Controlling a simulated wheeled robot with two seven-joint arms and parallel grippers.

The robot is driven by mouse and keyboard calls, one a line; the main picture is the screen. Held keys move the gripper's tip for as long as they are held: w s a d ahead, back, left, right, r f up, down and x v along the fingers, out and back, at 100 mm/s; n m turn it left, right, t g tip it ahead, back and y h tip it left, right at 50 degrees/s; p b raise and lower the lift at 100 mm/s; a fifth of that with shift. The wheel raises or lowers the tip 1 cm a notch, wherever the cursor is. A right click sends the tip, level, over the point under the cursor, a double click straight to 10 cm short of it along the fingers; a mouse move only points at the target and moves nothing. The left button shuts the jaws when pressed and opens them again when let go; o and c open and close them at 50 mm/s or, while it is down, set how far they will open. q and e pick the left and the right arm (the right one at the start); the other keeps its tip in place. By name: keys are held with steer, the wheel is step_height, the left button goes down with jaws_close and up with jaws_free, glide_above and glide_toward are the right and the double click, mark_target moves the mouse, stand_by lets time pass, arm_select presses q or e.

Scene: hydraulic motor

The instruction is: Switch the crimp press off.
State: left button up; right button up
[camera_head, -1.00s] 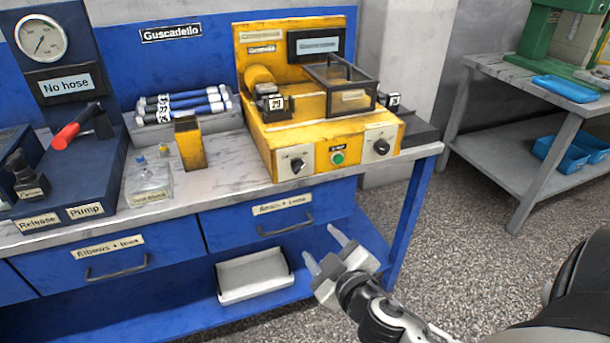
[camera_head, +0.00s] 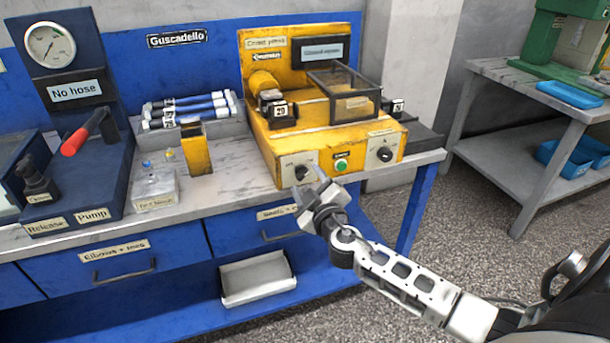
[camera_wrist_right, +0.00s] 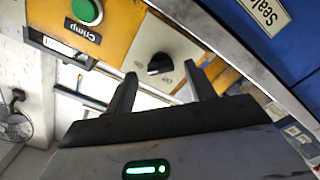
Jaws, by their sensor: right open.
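The yellow crimp press (camera_head: 320,110) stands on the workbench. Its front has a left black knob (camera_head: 301,173) on a pale plate, a green button (camera_head: 341,165) in the middle and a right knob (camera_head: 385,154). My right gripper (camera_head: 310,180) is in front of the left knob, its fingers partly overlapping that plate. In the right wrist view, the black knob (camera_wrist_right: 159,64) shows just beyond and between the open fingertips (camera_wrist_right: 162,82), apart from them. The green button (camera_wrist_right: 86,11) lies to its upper left there. My left gripper is not in view.
The blue workbench (camera_head: 225,192) has drawers below the press. A pump unit (camera_head: 85,170) with a red-handled lever, a small clear box (camera_head: 152,188) and a yellow block (camera_head: 195,148) stand left of the press. A grey side table (camera_head: 500,95) is at right.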

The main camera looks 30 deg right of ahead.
mark_target(302, 173)
steer(key=shift+x, duration=1.1)
steer(key=c, duration=1)
